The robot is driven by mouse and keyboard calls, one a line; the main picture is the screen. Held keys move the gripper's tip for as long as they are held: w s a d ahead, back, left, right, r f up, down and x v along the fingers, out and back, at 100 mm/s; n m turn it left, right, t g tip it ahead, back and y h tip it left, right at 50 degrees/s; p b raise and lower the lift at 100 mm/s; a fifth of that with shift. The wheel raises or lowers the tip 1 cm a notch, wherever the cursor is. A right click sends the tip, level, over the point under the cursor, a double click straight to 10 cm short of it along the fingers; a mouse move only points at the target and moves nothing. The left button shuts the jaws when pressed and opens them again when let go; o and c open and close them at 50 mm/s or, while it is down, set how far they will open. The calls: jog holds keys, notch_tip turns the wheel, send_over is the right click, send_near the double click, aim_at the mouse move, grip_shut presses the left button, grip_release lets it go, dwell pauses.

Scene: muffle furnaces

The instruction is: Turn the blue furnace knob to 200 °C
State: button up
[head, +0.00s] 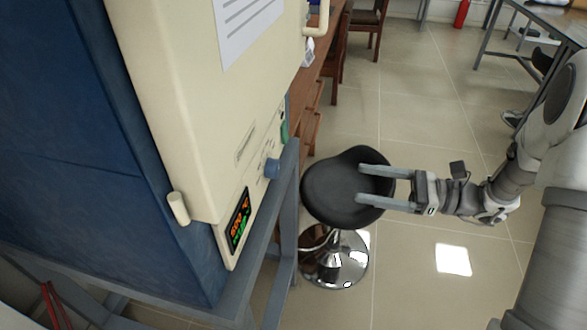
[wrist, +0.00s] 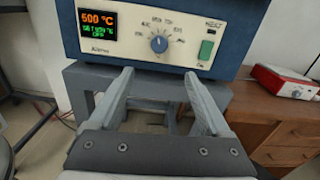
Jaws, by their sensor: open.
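The blue knob (head: 272,168) sticks out from the cream front panel of the furnace (head: 190,90). In the wrist view the knob (wrist: 159,44) sits amid a ring of printed marks too small to read surely, and I cannot tell its exact setting. The display (wrist: 98,22) reads 500 °C in orange, with smaller green text below. My gripper (head: 359,183) is open and empty, to the right of the knob and apart from it, with its fingers pointing at the panel. In the wrist view the fingertips (wrist: 158,75) lie below the knob, on either side of it.
A green switch (wrist: 206,50) is right of the knob. The furnace stands on a grey metal frame (head: 287,190). A black stool (head: 325,190) stands beneath my gripper. A wooden desk (wrist: 265,130) and a red-and-white device (wrist: 285,82) are to the right.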

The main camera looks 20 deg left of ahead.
aim_at(279, 170)
jog(key=a, duration=0.5)
jog(key=s+a, duration=0.1)
jog(key=a, duration=0.5)
jog(key=s+a+b, duration=0.1)
jog(key=a, duration=0.5)
jog(key=shift+a, duration=0.1)
jog(key=shift+c, duration=0.2)
grip_shut()
